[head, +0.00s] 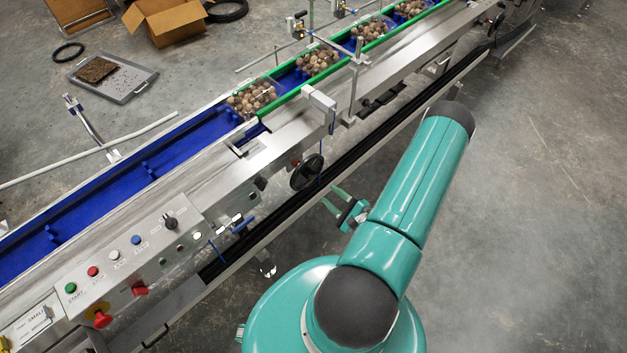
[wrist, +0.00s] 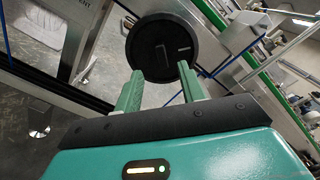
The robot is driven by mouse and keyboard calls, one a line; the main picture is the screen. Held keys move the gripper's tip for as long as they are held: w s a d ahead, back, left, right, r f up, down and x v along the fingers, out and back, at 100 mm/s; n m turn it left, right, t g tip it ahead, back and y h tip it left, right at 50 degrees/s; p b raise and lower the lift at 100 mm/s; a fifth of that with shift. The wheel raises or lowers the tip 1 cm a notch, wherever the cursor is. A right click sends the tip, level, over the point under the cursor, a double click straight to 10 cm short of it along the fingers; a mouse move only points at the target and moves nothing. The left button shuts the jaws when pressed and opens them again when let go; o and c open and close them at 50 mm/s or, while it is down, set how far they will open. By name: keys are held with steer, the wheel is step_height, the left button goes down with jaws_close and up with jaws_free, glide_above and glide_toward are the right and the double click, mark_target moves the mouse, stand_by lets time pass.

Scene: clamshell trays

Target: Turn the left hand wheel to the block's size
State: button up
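A black hand wheel (head: 307,172) is on the conveyor's near side, below the steel rail. In the wrist view the wheel (wrist: 160,45) faces me as a dark disc with pale marks on its face. My gripper (head: 331,195) is open and empty, just right of and below the wheel in the head view. In the wrist view the two green fingers of my gripper (wrist: 160,70) are spread and overlap the wheel's lower rim; I cannot tell whether they touch it. A card reading SMALL (head: 32,320) is at the lower left. I cannot make out a size block.
The control panel (head: 125,248) has several coloured buttons and a red knob. Clear trays of brown round items (head: 252,97) sit on the blue belt (head: 130,175) beside green rails. A cardboard box (head: 165,20) and a grey tray (head: 135,80) lie behind. Floor at right is clear.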

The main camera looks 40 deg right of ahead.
mark_target(310, 178)
steer(key=w, duration=0.8)
steer(key=shift+w+a, duration=0.15)
steer(key=shift+w, duration=0.25)
jaws_close()
